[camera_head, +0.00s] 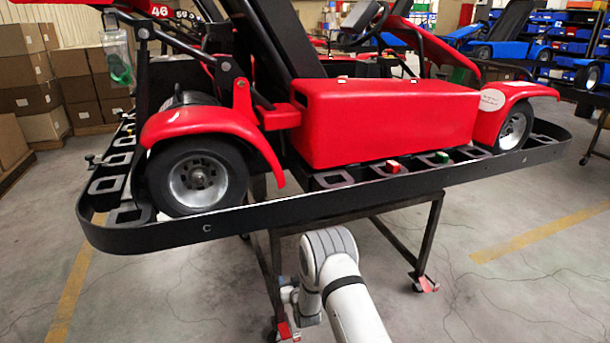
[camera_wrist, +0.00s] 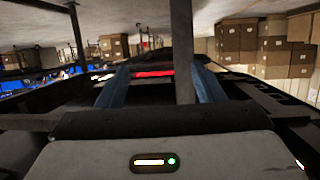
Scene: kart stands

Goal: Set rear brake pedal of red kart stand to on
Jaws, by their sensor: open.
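The red kart (camera_head: 390,115) sits on a black stand (camera_head: 330,200) with dark legs on casters. A red caster pedal (camera_head: 285,331) shows at the foot of the near left leg. Another red pedal (camera_head: 428,284) shows at the foot of a leg to the right. I cannot tell which one is the rear brake pedal, or their exact tilt. My gripper (camera_wrist: 160,86) is open in the wrist view, with a dark upright post (camera_wrist: 183,50) seen between its bluish fingers. No pedal is clear there. In the head view my arm hides the gripper, low by the left leg.
Stacked cardboard boxes (camera_head: 70,75) stand at the back left. Blue karts (camera_head: 510,40) and blue bins stand at the back right. The stand's black rim overhangs my arm. The concrete floor to the right is open. The wrist view appears upside down.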

